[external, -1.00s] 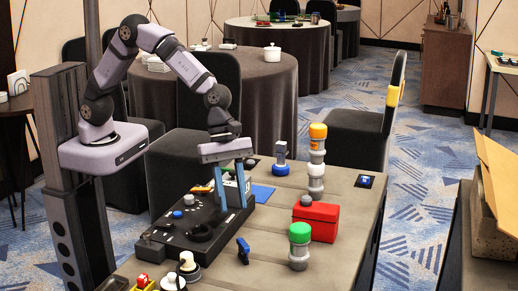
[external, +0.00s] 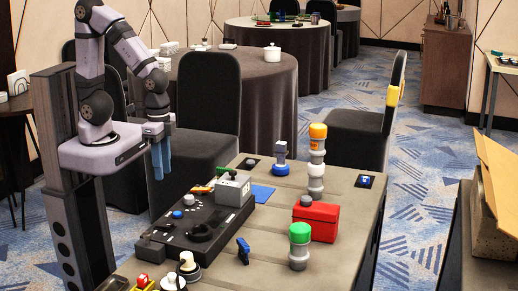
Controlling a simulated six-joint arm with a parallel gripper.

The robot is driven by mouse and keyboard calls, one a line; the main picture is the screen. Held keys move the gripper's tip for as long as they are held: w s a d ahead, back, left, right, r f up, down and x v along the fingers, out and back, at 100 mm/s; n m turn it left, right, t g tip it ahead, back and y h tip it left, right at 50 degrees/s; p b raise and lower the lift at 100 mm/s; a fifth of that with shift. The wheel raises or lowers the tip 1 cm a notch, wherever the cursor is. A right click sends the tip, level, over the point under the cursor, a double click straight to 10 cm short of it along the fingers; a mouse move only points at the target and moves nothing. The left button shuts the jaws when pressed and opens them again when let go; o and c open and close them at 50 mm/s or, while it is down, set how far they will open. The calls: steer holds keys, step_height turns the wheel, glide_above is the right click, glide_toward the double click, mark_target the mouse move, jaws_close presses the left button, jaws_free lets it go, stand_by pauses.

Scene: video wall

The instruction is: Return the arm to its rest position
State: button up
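My gripper (external: 161,161) hangs at the left, close to my base and column, with its blue fingers pointing down. It is clear of the table and holds nothing that I can see. The work table (external: 330,262) is to the right of and below the gripper.
A black console (external: 205,222) with a grey box (external: 233,188) stands on the table's left side. A black chair (external: 209,100) is behind the gripper.

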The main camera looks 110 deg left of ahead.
steer(key=shift+s+a+m, duration=0.15)
steer(key=shift+s+m, duration=0.25)
steer(key=shift+s, duration=0.1)
step_height(320, 180, up, 6)
steer(key=p, duration=0.6)
stand_by(0.7)
